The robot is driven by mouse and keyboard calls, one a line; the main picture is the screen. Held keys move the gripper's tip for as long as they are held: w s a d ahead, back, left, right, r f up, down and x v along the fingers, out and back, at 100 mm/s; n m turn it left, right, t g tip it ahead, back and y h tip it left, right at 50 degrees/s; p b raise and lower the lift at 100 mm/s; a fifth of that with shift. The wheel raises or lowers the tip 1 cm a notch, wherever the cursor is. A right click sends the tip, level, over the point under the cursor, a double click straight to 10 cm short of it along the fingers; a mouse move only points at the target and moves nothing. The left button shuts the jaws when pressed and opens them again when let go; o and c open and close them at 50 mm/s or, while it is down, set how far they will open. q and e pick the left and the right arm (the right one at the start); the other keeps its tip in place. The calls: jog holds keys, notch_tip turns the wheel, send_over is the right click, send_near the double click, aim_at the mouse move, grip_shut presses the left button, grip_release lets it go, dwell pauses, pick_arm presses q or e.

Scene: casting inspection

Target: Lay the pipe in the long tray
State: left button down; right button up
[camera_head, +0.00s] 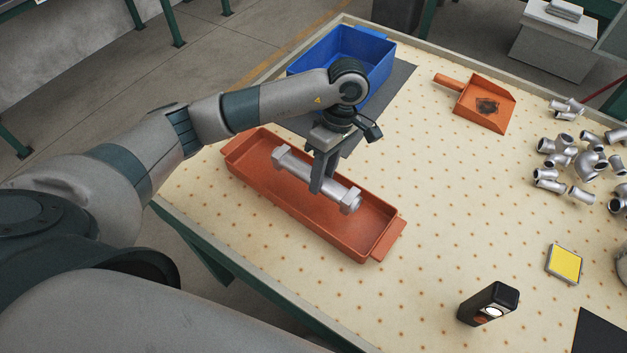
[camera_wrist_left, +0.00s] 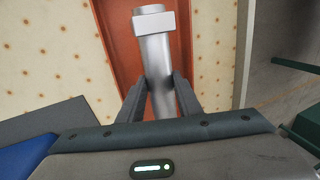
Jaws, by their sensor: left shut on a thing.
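The pipe (camera_head: 345,194) is a silver tube with a hexagonal collar at each end. My left gripper (camera_head: 318,186) is shut around its middle. The long tray (camera_head: 366,248) is orange-red with a handle at each end. In the head view the pipe lies over the tray's inside, roughly along its length; I cannot tell whether it touches the floor. The left wrist view shows the pipe (camera_wrist_left: 158,60) between the two fingers (camera_wrist_left: 160,95), with the tray (camera_wrist_left: 120,40) beneath. My right gripper is not in view.
A blue bin (camera_head: 383,55) stands on a dark mat (camera_head: 397,88) behind the tray. An orange dustpan (camera_head: 482,103) and several pipe fittings (camera_head: 560,150) lie to the right. A black device (camera_head: 489,303) and a yellow-topped box (camera_head: 565,263) are at front right. The table middle is clear.

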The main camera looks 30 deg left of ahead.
pick_arm(q)
jog(key=shift+w+a+f, duration=0.1)
jog(key=shift+a+f, duration=0.25)
jog(key=shift+a, duration=0.25)
jog(key=shift+a+f, duration=0.35)
jog(key=shift+a, duration=0.25)
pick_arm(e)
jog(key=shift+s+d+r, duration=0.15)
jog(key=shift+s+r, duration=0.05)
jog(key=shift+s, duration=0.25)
pick_arm(q)
jog(key=shift+f+p, duration=0.45)
jog(key=shift+p, duration=0.05)
notch_tip(320, 180, down, 3)
jog(key=shift+r+p, duration=0.15)
jog(key=shift+p, duration=0.4)
jog(key=shift+f, duration=0.2)
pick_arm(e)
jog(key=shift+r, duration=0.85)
pick_arm(q)
jog(key=shift+f+b, duration=0.2)
jog(key=shift+b, duration=0.1)
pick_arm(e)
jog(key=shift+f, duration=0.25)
